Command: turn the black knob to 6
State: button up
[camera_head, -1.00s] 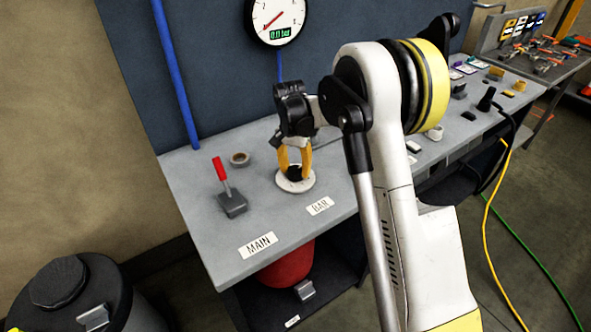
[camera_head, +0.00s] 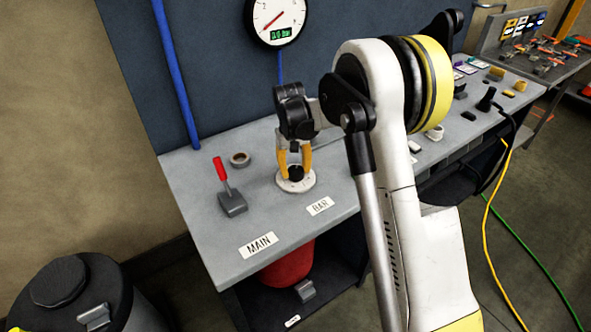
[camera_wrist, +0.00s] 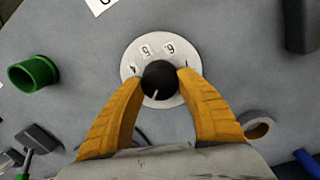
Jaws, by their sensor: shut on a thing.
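The black knob (camera_wrist: 160,80) sits in the middle of a round white dial plate (camera_wrist: 135,55) on the grey bench. In the wrist view the numbers 4, 5 and 6 show along the dial's upper edge; the rest is hidden by the fingers. A white mark on the knob points down and slightly left, away from those numbers. My gripper (camera_wrist: 158,82) has its yellow fingers shut on the knob from both sides. The head view also shows the gripper (camera_head: 294,172) over the dial. A pressure gauge (camera_head: 277,20) hangs on the wall, its needle pointing lower left; its digits are hard to read.
A red-handled lever (camera_head: 230,200) and a grey ring (camera_head: 240,159) stand left of the dial. BAR (camera_head: 320,206) and MAIN (camera_head: 259,245) labels lie in front.

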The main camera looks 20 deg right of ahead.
aim_at(293, 170)
jog(key=shift+n, duration=0.6)
jog(key=o, duration=1.2)
notch_tip(293, 170, up, 12)
jog(key=shift+a, duration=0.45)
